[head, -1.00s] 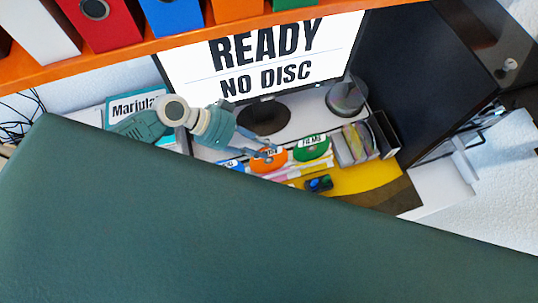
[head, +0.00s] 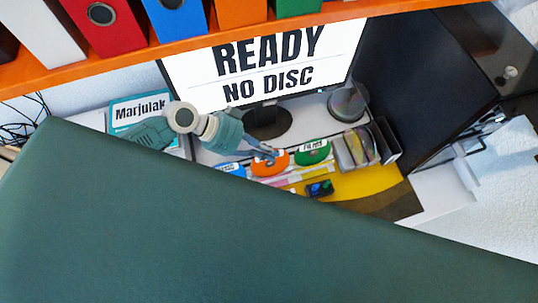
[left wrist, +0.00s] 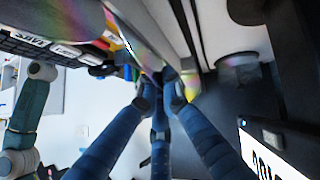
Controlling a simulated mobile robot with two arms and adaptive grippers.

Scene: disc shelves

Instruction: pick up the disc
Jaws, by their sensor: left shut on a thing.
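An orange disc (head: 268,168) with a white label stands among other discs on the desk in front of the monitor. A green disc (head: 313,154) labelled FILMS is to its right, and a blue disc (head: 232,168) is partly hidden at its left. My left gripper (head: 270,155) reaches in from the left and is shut at the orange disc's upper edge. In the left wrist view its blue fingers (left wrist: 163,82) meet; the thin piece between them is hard to make out. My right gripper is not in view.
The monitor (head: 265,62) reads READY NO DISC. An orange shelf (head: 130,52) with binders hangs above. Clear disc cases (head: 357,147) and a dark holder (head: 386,140) stand right of the discs; a disc spindle (head: 347,103) is behind. A black cabinet (head: 415,90) bounds the right.

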